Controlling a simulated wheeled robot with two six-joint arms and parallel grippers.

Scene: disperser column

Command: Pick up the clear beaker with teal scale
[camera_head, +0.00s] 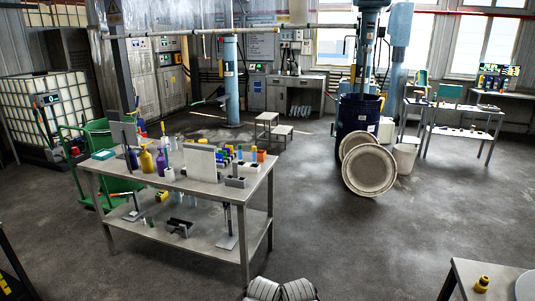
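I cannot make out a clear beaker with teal scale in the head view; a clear vessel this small would be hard to tell from its surroundings. Small labware stands on the metal table (215,189) at left centre, including a yellow bottle (147,161), a purple bottle (161,163) and a small whitish vessel (170,175) whose markings are too small to read. Neither gripper can be identified. Two grey ribbed shapes at the bottom centre edge may be parts of me.
A white panel (200,162) stands upright on the table, hiding what is behind it. A green cart (97,134) is behind left. A blue drum (357,116) and round lids (369,171) stand right of centre. Another table (460,270) is at bottom right. The floor between is clear.

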